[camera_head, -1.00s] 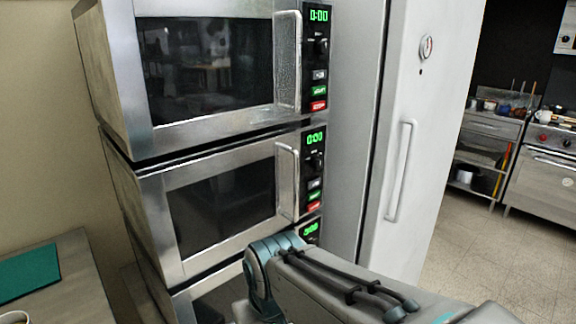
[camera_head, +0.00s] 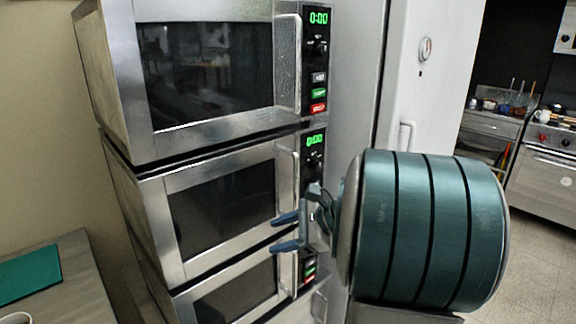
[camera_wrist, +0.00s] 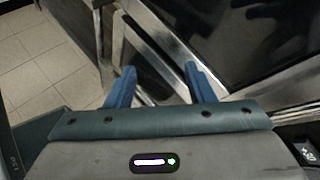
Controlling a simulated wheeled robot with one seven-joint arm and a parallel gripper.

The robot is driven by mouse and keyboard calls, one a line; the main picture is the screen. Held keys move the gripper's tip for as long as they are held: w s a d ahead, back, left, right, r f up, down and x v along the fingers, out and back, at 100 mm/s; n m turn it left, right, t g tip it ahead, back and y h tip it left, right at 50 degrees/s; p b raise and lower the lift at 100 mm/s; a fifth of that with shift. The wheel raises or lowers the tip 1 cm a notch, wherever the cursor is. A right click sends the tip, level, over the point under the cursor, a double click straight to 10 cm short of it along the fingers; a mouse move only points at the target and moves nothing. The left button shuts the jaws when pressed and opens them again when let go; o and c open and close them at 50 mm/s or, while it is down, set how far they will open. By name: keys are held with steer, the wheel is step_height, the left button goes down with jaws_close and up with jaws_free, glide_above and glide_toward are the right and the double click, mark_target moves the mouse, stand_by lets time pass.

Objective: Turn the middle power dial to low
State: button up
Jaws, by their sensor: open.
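Three steel microwaves stand stacked in the head view. The middle microwave (camera_head: 155,200) has a black control strip at its right with a green 0:00 display. Its small dark power dial (camera_head: 314,164) sits just under that display; its setting is too small to read. My gripper (camera_head: 273,235) is open and empty, its blue fingers pointing left, below the dial and in front of the lower part of the middle microwave. My wrist hides part of the strip below the dial. In the wrist view the open fingers (camera_wrist: 160,71) lie before steel door edges; no middle dial can be made out there.
The top microwave (camera_head: 115,80) and the bottom microwave (camera_head: 190,305) have similar strips; the bottom one is partly hidden by my gripper. Door handles (camera_head: 289,60) stick out beside the strips. A tall white cabinet (camera_head: 455,60) stands right. A counter (camera_head: 75,265) is at lower left.

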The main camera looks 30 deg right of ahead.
steer(key=w+d+r+m+t+h, duration=0.1)
steer(key=d+m+t, duration=0.15)
steer(key=d, duration=0.35)
steer(key=w+d+r+m+t, duration=0.2)
steer(key=d+m, duration=0.2)
steer(key=d, duration=0.1)
steer(key=m+t+h, duration=0.3)
steer(key=m+t, duration=0.2)
steer(key=m, duration=0.1)
glide_toward(320, 166)
steer(key=shift+n, duration=0.25)
steer(key=p+x, duration=0.3)
steer(key=x, duration=0.6)
steer(key=shift+w, duration=0.1)
steer(key=c, duration=0.9)
